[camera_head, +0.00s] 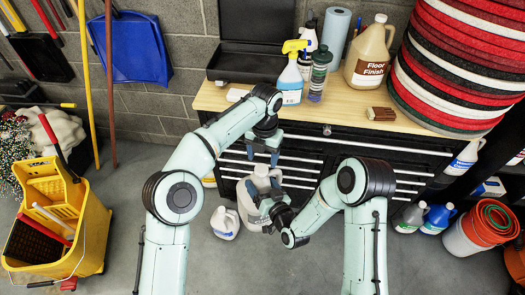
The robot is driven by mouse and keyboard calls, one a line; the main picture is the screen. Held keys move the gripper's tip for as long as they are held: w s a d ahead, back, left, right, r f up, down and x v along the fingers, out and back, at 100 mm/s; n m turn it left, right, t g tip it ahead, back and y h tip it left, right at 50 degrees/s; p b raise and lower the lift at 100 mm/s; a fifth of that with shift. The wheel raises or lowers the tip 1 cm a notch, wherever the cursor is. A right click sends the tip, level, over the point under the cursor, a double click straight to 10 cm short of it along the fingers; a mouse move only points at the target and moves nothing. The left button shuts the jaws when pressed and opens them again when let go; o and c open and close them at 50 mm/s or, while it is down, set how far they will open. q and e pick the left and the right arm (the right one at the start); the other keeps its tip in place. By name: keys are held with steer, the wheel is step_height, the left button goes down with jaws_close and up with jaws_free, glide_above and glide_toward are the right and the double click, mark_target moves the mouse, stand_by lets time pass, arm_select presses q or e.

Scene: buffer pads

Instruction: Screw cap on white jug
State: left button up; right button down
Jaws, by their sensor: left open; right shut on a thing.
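A large white jug (246,204) stands low in front of the dark drawer cabinet, in the middle of the view. My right gripper (262,192) reaches it from the right and is shut on its upper part. The gripper hides part of the jug. My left gripper (263,155) points down just above the jug's top, with its two fingers apart. I see nothing between them. I cannot make out a separate cap, or whether one sits on the jug's neck.
A smaller white bottle (225,223) with a blue label stands left of the jug. The wooden benchtop (345,115) behind holds a spray bottle (291,80) and a tan floor finish jug (369,55). A yellow mop bucket (85,240) stands left. Floor between is clear.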

arm_select(q)
steer(key=n, duration=0.6)
steer(key=shift+s+f, duration=0.15)
steer(key=shift+s, duration=0.05)
arm_select(e)
steer(key=shift+w+r, duration=0.1)
steer(key=shift+r, duration=0.15)
arm_select(q)
steer(key=n, duration=0.5)
steer(key=shift+g, duration=0.3)
steer(key=n, duration=0.6)
steer(key=shift+s+n, duration=0.1)
steer(key=shift+n, duration=0.3)
steer(key=n, duration=0.4)
steer(key=shift+r+n, duration=0.25)
steer(key=shift+n, duration=0.15)
steer(key=n, duration=0.4)
steer(key=shift+r+n, duration=0.2)
steer(key=shift+n, duration=0.2)
steer(key=n, duration=0.3)
steer(key=r+n, duration=0.1)
steer(key=n, duration=0.3)
steer(key=shift+a, duration=0.1)
steer(key=n, duration=0.4)
steer(key=shift+w+r, duration=0.2)
steer(key=shift+r, duration=0.2)
steer(key=n, duration=0.2)
steer(key=r+n, duration=0.1)
steer(key=n, duration=0.2)
steer(key=shift+w, duration=0.1)
